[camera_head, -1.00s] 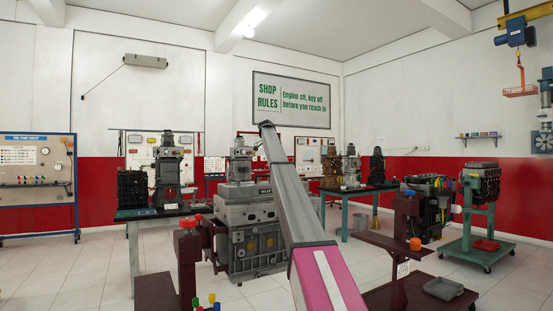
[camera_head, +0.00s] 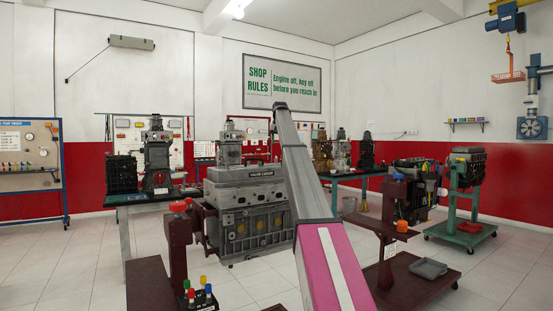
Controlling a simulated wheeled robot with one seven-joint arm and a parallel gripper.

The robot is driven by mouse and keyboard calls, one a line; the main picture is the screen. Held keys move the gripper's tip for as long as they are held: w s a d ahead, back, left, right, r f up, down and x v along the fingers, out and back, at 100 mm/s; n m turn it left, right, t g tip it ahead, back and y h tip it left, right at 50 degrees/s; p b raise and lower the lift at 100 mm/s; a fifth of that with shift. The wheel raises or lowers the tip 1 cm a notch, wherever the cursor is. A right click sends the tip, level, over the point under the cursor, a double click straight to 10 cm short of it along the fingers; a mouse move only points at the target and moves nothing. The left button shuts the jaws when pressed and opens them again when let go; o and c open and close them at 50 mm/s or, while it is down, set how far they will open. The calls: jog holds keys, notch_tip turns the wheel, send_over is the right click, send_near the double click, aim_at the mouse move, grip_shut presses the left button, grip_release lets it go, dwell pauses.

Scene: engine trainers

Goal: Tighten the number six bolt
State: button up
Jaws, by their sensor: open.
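A large grey engine (camera_head: 246,215) stands in the middle of the head view, with a lighter block on top of its cover (camera_head: 245,175). Its lower side shows several round yellowish plugs. No bolt marked six can be made out at this size. My arm, grey above and pink with a white stripe below, rises in front of the engine's right side and hides part of it. My gripper is not visible in this view.
A dark red stand (camera_head: 180,250) is close at left, beside a holder of coloured-handled tools (camera_head: 200,295). A red trolley with a grey tray (camera_head: 428,268) stands at right. Workbenches with engines line the back. Tiled floor is clear at left.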

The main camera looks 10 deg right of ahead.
aim_at(276, 161)
jog(key=f+n, duration=0.2)
jog(key=f, duration=0.1)
jog(key=w+f+n+y, duration=0.1)
jog(key=f+n, duration=0.1)
jog(key=f, duration=0.1)
jog(key=w+f+n+t, duration=0.1)
jog(key=f, duration=0.2)
jog(key=shift+w+f+n+y, duration=0.1)
jog(key=shift+w+n+y, duration=0.1)
jog(key=shift+n+y, duration=0.15)
jog(key=shift+c, duration=0.4)
jog(key=shift+a, duration=0.1)
grip_shut()
